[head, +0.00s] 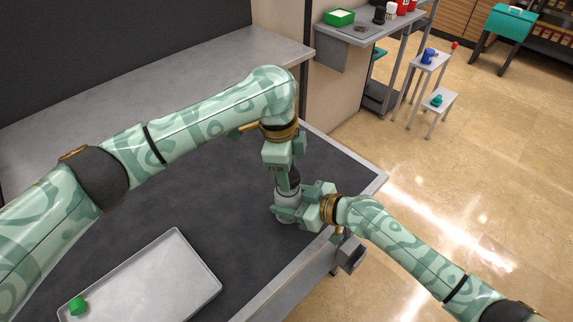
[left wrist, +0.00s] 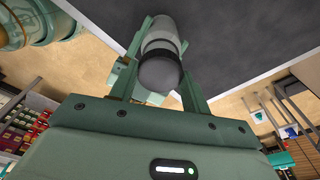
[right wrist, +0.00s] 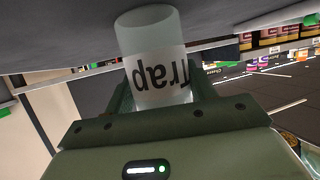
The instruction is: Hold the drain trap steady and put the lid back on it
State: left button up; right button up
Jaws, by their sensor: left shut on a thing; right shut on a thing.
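The drain trap (head: 287,198) is a pale, translucent cylinder standing upright on the dark mat near the table's right edge. In the right wrist view the trap (right wrist: 148,45) shows its "Trap" label upside down between the fingers. My right gripper (head: 297,208) is shut around its body from the right. The black lid (left wrist: 160,70) is between the fingers of my left gripper (left wrist: 165,75), which is shut on it from above. The lid lines up with the trap's top in the left wrist view; I cannot tell whether it is seated. The right wrist view hides the lid.
A grey tray (head: 150,285) lies at the table's front left, with a green piece (head: 78,306) in its corner. The dark mat (head: 190,190) between tray and trap is clear. A side bench (head: 370,35) and small stools stand beyond the table.

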pick_arm(q)
jog(key=shift+f, duration=0.45)
jog(key=shift+f, duration=0.55)
